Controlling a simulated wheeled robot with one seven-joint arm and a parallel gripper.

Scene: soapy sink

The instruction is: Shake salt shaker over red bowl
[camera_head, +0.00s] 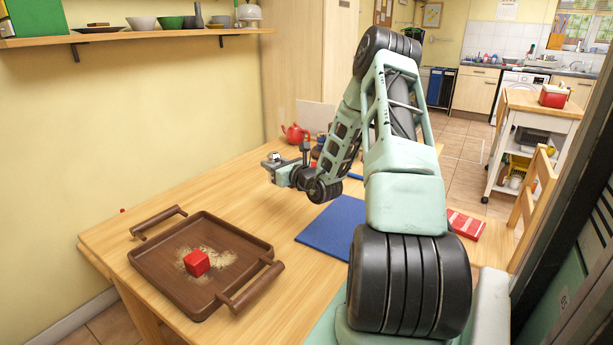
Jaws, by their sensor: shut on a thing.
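My gripper (272,167) is at the end of my bent arm, above the wooden table and pointing left. It is shut on a small greyish thing, too small here to tell whether it is the salt shaker. I make out no red bowl. A red cube (197,262) sits on a brown tray (160,281) below and left of my gripper, with pale crumbs or powder scattered around it. My arm hides part of the table.
A blue mat (328,227) lies right of the tray. A red teapot (294,133) stands at the table's back. A wall shelf (150,34) holds bowls. The wooden table (225,185) is clear behind the tray.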

